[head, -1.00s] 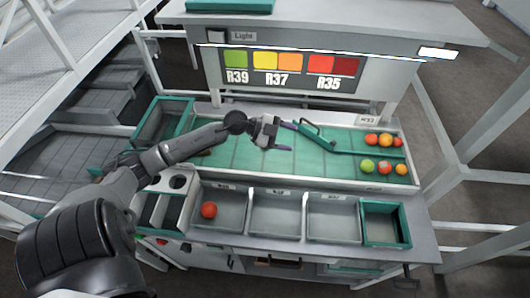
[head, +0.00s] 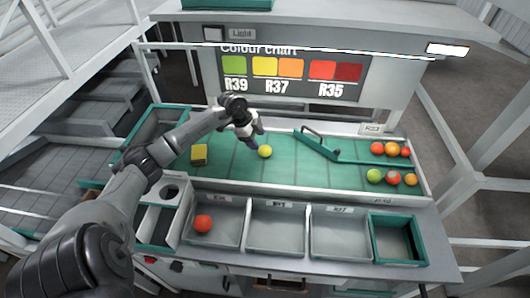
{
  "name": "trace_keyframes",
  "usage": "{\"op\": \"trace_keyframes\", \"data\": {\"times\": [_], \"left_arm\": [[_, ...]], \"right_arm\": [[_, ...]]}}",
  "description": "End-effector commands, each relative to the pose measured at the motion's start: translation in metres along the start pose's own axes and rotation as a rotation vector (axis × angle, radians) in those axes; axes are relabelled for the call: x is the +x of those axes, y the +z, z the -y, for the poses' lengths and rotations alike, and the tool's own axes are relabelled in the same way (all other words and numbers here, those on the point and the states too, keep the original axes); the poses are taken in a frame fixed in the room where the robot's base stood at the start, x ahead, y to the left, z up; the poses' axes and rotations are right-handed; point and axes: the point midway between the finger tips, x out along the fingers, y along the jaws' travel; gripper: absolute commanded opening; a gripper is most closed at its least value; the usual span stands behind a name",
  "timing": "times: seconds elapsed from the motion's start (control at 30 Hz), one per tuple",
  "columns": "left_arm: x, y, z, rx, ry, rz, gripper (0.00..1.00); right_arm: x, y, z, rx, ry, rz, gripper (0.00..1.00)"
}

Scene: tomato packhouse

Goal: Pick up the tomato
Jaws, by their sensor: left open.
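A yellow tomato (head: 265,151) sits alone on the green sorting surface (head: 310,175), near its middle. My left gripper (head: 254,144) is open and points down just left of this tomato, close to it. I cannot tell whether a finger touches it. Several more tomatoes stand at the right end of the surface: a back group with an orange-red one (head: 377,148) and an orange one (head: 393,149), and a front group with a green one (head: 374,176) and a red one (head: 393,178). A red-orange tomato (head: 203,223) lies in the left grey bin (head: 228,232). My right gripper is not in view.
A green divider bar (head: 318,145) with a handle crosses the surface right of the yellow tomato. A yellow block (head: 199,155) stands to the left. Grey bins (head: 277,236) and a green-rimmed bin (head: 398,250) line the front. A colour chart panel (head: 291,76) rises behind.

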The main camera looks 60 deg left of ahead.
Motion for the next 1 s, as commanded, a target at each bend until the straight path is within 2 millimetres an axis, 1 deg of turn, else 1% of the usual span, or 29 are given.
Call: {"op": "trace_keyframes", "data": {"times": [0.03, 0.1, 0.27, 0.37, 0.5, 0.7, 0.8, 1.0], "left_arm": [[0.006, 0.0, 0.0, 0.0, 0.0, -0.002, 0.58], [0.013, 0.0, 0.0, 0.001, 0.001, -0.001, 0.58], [0.019, 0.0, 0.0, 0.002, 0.0, -0.001, 0.58], [0.026, 0.0, 0.0, 0.001, 0.001, -0.003, 0.58], [0.046, 0.002, 0.001, 0.0, 0.002, -0.005, 0.58], [0.066, 0.003, 0.001, 0.002, 0.001, -0.002, 0.58], [0.07, 0.003, 0.001, 0.003, 0.0, -0.001, 0.58], [0.071, 0.003, 0.001, 0.003, 0.0, 0.0, 0.58]], "right_arm": [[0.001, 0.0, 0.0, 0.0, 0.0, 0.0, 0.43], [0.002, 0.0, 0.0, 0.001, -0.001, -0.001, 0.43], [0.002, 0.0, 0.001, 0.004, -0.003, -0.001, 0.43], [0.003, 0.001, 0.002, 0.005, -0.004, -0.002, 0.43], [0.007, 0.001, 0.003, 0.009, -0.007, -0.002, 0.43], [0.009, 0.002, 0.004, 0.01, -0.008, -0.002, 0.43], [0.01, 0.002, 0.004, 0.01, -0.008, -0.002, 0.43], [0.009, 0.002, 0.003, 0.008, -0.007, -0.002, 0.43]]}}
